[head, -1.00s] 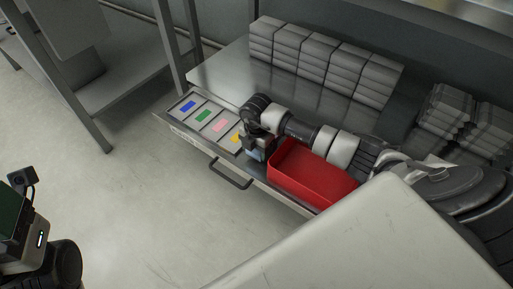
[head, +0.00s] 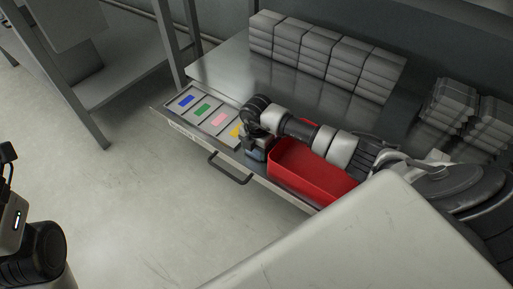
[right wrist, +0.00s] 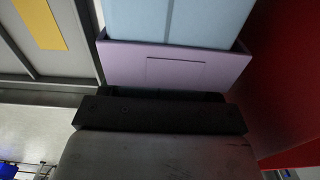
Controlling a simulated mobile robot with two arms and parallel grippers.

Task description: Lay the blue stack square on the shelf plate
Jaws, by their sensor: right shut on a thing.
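My right gripper (head: 256,149) is low over the open drawer, between the yellow-marked compartment and the red bin. It is shut on the light blue stack (right wrist: 185,18), which shows only partly below the gripper in the head view (head: 255,156). In the right wrist view a lilac piece (right wrist: 175,67) lies across the stack's near end; I cannot tell what it belongs to. The stack's far end is out of frame. A steel plate surface (head: 228,72) lies behind the drawer; I cannot tell if it is the shelf plate. My left gripper's fingers are out of view.
The drawer (head: 187,131) has compartments marked blue, green, pink and yellow. The red bin (head: 310,175) stands close right of the gripper, also in the right wrist view (right wrist: 285,80). Grey stacks (head: 322,52) line the back of the steel surface. Its front left is clear.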

